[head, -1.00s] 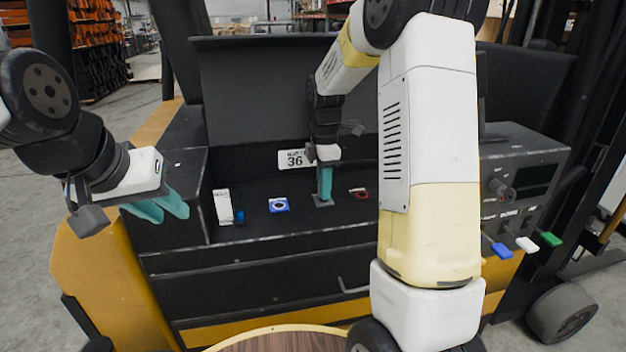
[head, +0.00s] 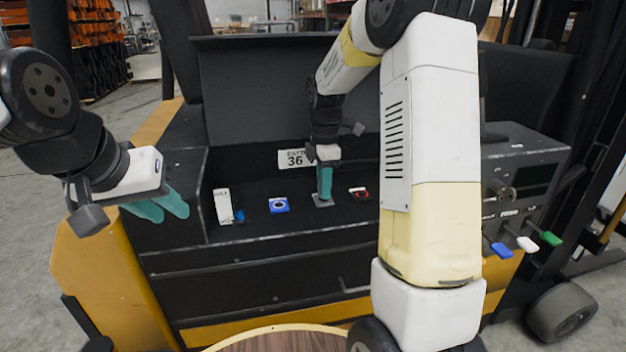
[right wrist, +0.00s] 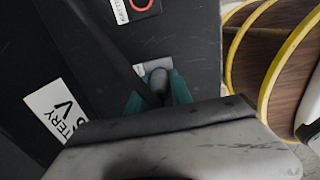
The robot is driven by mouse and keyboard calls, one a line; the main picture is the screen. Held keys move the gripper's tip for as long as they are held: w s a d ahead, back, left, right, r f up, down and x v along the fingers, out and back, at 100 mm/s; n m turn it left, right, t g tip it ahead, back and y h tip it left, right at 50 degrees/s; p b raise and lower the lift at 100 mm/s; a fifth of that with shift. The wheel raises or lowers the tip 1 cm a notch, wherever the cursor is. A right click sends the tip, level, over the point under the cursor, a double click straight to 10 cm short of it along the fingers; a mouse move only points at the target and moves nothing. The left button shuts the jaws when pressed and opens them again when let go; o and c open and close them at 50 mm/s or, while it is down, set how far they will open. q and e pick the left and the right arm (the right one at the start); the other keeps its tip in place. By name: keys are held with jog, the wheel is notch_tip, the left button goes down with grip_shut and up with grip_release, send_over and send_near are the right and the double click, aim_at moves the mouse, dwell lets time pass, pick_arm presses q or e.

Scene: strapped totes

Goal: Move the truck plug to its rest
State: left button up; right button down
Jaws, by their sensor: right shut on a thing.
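My right gripper (head: 324,184) points down into the truck's black battery bay, its teal fingers shut on a dark grey rounded piece, the truck plug (right wrist: 158,80). In the head view the fingers hide the plug. A small light grey plate (head: 323,201) lies right at the fingertips; it also shows behind the plug in the right wrist view (right wrist: 147,69). I cannot tell whether the plug touches it. A dark band (right wrist: 108,50) runs towards the plug in the wrist view. My left gripper (head: 157,207) is open and empty, its fingers apart, at the bay's left side.
A blue socket plate (head: 279,205) and a red one (head: 360,194) flank the right gripper. A white label (head: 222,206) stands at left. A battery sign (head: 296,158) is on the back wall. A control box with levers (head: 520,170) is at right; a round wooden top (head: 285,342) is in front.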

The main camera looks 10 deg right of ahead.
jog(key=shift+f, duration=0.55)
dwell(0.6)
jog(key=c, duration=1.1)
grip_release()
jog(key=shift+o, duration=0.2)
notch_tip(320, 180, up, 7)
jog(key=shift+r, duration=0.4)
